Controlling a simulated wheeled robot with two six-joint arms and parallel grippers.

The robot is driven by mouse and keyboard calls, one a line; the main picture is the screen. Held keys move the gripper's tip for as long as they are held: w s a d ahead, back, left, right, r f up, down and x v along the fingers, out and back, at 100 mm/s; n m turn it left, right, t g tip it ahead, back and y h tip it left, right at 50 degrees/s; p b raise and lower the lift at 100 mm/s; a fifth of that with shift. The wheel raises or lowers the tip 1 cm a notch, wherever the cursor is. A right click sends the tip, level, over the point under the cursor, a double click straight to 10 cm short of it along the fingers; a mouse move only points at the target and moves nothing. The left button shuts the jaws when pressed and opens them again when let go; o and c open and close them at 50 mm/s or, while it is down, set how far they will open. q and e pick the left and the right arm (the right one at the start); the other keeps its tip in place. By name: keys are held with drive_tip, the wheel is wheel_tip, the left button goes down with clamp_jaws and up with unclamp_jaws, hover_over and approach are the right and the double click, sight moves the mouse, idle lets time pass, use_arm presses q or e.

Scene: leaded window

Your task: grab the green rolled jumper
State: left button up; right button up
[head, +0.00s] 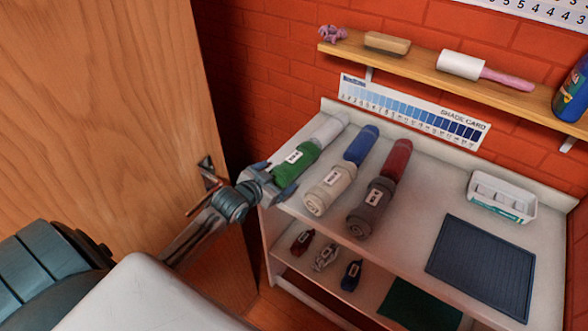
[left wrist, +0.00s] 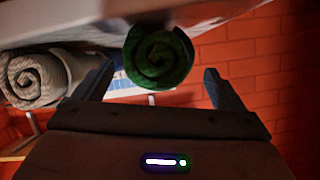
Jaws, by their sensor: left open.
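The green rolled jumper (head: 297,161) lies at the left end of the white shelf top (head: 420,213), with a white label band on it. In the left wrist view its spiral end (left wrist: 158,57) shows ahead, between the fingers and slightly nearer the left one. My left gripper (head: 279,181) is open at the near end of this roll, its fingers to either side. From these views I cannot tell whether a finger touches it. My right gripper is not in view.
A cream roll (head: 328,188) lies close to the right of the green one, then a brown roll (head: 370,210). A white tub (head: 502,197) and a dark ribbed mat (head: 482,268) are further right. A wooden door (head: 110,120) stands at left.

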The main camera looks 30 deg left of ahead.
sight(294, 165)
use_arm(q)
drive_tip(key=b+x, duration=0.2)
drive_tip(key=x, duration=0.1)
drive_tip(key=shift+d+f+b, duration=0.15)
drive_tip(key=shift+f+b, duration=0.25)
drive_tip(key=shift+w, duration=0.5)
drive_tip(key=shift+c, duration=0.2)
drive_tip(key=c, duration=1.1)
drive_tip(key=shift+c, duration=0.5)
drive_tip(key=shift+r, duration=0.15)
